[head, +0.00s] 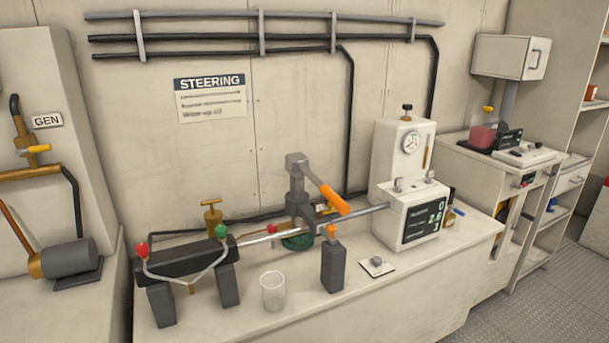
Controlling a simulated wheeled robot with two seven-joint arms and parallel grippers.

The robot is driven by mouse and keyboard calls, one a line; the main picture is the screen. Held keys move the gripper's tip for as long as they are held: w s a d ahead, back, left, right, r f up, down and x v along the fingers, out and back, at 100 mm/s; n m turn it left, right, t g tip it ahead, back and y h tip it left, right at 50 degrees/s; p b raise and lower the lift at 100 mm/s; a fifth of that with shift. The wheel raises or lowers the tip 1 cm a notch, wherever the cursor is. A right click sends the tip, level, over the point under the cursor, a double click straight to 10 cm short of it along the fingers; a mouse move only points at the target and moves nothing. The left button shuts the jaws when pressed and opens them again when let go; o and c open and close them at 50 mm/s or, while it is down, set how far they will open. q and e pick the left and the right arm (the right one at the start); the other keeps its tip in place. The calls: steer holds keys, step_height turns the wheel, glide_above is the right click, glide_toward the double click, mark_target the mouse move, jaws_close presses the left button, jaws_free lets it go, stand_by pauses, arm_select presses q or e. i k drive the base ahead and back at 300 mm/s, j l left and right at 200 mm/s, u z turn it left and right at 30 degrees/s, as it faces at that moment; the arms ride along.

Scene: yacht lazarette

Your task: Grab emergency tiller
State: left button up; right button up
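A grey metal lever with an orange grip (334,199), which looks like the emergency tiller, stands near the middle of the white bench. Its blocky grey head (297,165) is upright and the orange grip slopes down to the right. Its lower end is by a horizontal steel rod (262,236) and a green round part (297,242); I cannot tell how it is joined there. Neither of my grippers shows in the head view.
On the bench (400,285) are a black cylinder (180,262) on grey blocks, a clear cup (273,291), a dark post with an orange top (332,266), a small switch plate (377,266) and a white gauge unit (404,160). The front right of the bench is clear.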

mark_target(296, 164)
steer(key=i+l, duration=0.2)
steer(key=l, duration=0.15)
steer(key=i+l+u, duration=0.1)
steer(key=l, duration=0.25)
steer(key=i+l, duration=0.2)
steer(key=l, duration=0.2)
steer(key=i+l+u, duration=0.1)
steer(key=l, duration=0.25)
steer(key=i+l, duration=0.25)
steer(key=l, duration=0.15)
steer(key=j+u, duration=0.05)
